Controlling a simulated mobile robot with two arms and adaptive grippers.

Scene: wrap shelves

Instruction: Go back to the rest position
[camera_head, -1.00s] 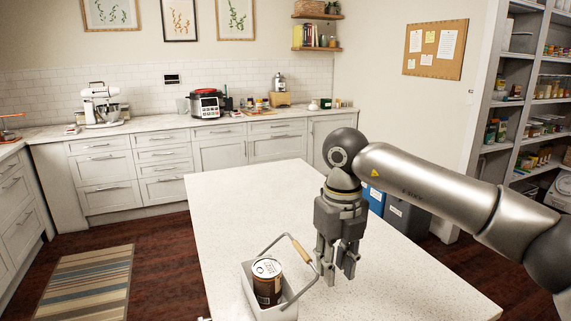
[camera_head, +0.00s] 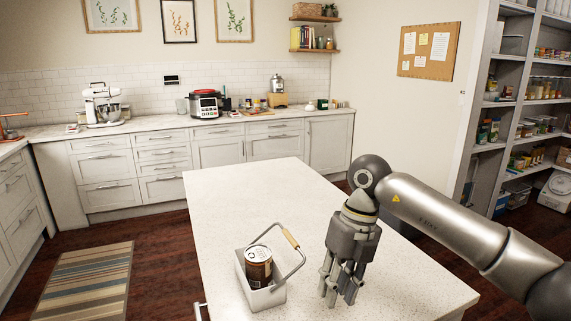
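My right gripper (camera_head: 341,292) hangs fingers-down over the white island, to the right of a white caddy (camera_head: 265,296). Its fingers are apart with nothing between them, and it is clear of the caddy. The caddy has a raised metal handle with a wooden grip (camera_head: 290,239), leaning toward the right. A dark can with a pale lid (camera_head: 258,268) stands upright inside the caddy. My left gripper is not in view.
The island top (camera_head: 245,200) is bare behind the caddy. A counter (camera_head: 150,127) with a stand mixer (camera_head: 103,104) and a red-lidded cooker (camera_head: 205,104) runs along the back wall. Pantry shelves (camera_head: 515,100) stand at the right. A striped rug (camera_head: 86,282) lies at the left.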

